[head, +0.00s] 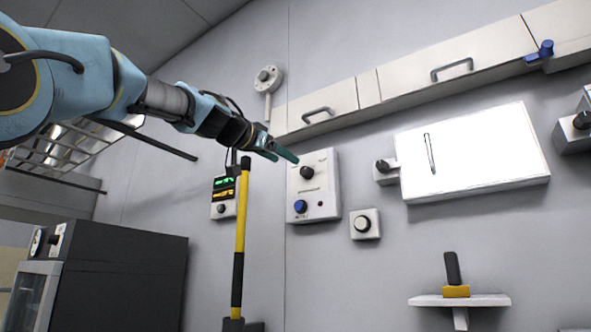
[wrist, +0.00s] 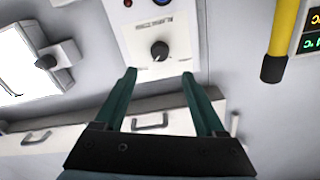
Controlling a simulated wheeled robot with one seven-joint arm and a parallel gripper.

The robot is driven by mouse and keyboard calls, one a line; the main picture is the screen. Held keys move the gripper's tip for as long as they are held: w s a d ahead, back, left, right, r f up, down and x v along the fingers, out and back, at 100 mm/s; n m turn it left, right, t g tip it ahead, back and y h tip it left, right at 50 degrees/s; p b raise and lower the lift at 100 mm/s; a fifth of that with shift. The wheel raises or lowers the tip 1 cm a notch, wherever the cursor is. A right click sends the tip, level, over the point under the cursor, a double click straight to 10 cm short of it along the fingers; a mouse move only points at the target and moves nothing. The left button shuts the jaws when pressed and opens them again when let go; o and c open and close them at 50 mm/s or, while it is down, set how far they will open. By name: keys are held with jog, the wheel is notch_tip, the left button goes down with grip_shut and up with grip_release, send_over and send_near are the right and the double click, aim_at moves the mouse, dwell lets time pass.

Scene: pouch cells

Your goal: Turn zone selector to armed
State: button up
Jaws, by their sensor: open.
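A white wall panel (head: 326,203) carries a black rotary knob (head: 307,172) near its top and a blue knob (head: 300,206) lower down. No readable label shows which knob is the zone selector. In the wrist view the black knob (wrist: 160,50) sits ahead of the fingertips, roughly midway between them, on the white panel (wrist: 134,47). My gripper (head: 283,157) is at the upper left of the panel in the head view. In the wrist view my gripper (wrist: 160,75) has its two green fingers wide apart with nothing between them. The fingers appear apart from the knob.
A yellow and black pole (head: 242,230) stands left of the panel, before a display box (head: 224,196). A small box with a black knob (head: 365,224) is at lower right. A whiteboard (head: 472,155) and cabinets (head: 455,65) are to the right and above.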

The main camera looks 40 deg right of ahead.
aim_at(304, 171)
jog(key=p+x, duration=0.5)
jog(key=x, duration=0.3)
jog(key=shift+d+r+p, duration=0.2)
jog(key=shift+d+p, duration=0.05)
jog(key=shift+p, duration=0.15)
jog(key=shift+w+d+f+p, duration=0.2)
jog(key=shift+w+d+p, duration=0.1)
jog(key=shift+d, duration=0.35)
grip_shut()
